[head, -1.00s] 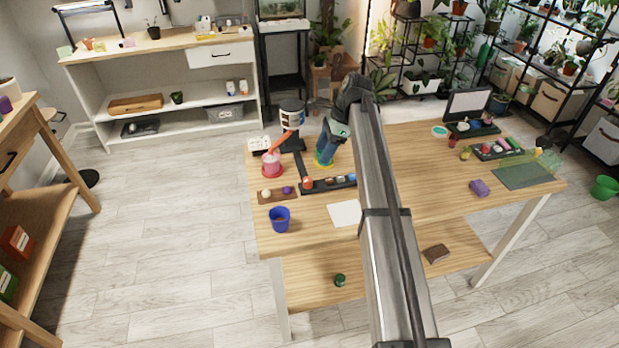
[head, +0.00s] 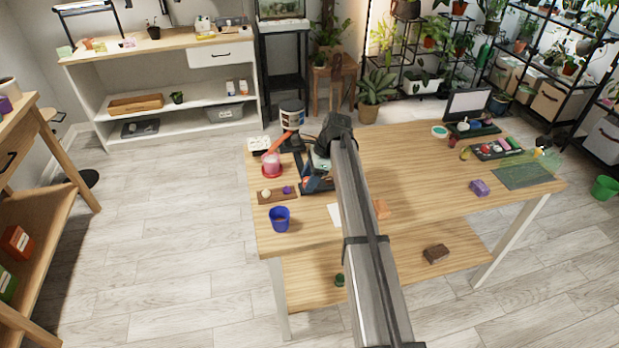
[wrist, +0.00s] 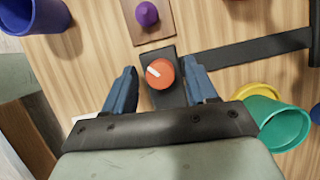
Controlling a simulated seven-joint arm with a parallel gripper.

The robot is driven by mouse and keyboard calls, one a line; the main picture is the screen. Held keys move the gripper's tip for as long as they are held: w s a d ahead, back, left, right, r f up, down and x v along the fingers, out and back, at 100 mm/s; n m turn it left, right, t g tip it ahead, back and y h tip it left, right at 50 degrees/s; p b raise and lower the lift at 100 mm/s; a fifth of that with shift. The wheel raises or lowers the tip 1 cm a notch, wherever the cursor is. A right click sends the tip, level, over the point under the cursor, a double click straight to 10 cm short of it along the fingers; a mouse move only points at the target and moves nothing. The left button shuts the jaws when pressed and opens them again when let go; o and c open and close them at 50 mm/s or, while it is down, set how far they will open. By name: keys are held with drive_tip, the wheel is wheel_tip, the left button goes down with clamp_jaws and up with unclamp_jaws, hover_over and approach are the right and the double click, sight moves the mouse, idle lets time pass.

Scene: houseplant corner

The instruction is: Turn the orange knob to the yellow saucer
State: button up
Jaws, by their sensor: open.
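The orange knob (wrist: 160,73) sits on a dark base in the wrist view. Its short white mark lies on its left side, pointing left and slightly up in that view. My gripper (wrist: 158,69) is open, with one blue finger on each side of the knob; I cannot tell whether either touches it. The yellow saucer (wrist: 256,91) is to the right of my gripper, partly covered by a teal cup (wrist: 277,125). In the head view my gripper (head: 314,183) is low over the table's left part, and my arm hides the saucer.
A dark bar (wrist: 250,55) runs right from near the knob. A purple knob-like piece (wrist: 147,14) on a brown board and a blue cup (head: 280,219) stand close by. A pink cup on a red saucer (head: 264,170) is farther back. The table's middle is mostly clear.

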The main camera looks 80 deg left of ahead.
drive_tip(key=c, duration=1)
drive_tip(key=shift+c, duration=0.2)
drive_tip(key=shift+n, duration=0.3)
drive_tip(key=n, duration=0.1)
drive_tip(key=n+h, duration=0.1)
drive_tip(key=shift+a+n, duration=0.2)
drive_tip(key=shift+n, duration=0.1)
drive_tip(key=n+h, duration=0.1)
drive_tip(key=n, duration=0.2)
drive_tip(key=shift+a+n+h, duration=0.1)
drive_tip(key=shift+n+h, duration=0.2)
drive_tip(key=shift+n, duration=0.1)
drive_tip(key=n+t, duration=0.1)
drive_tip(key=n, duration=0.2)
drive_tip(key=n+t+h, duration=0.1)
drive_tip(key=n, duration=0.2)
drive_tip(key=shift+s+h, duration=0.15)
drive_tip(key=shift+h, duration=0.15)
drive_tip(key=shift+n, duration=0.4)
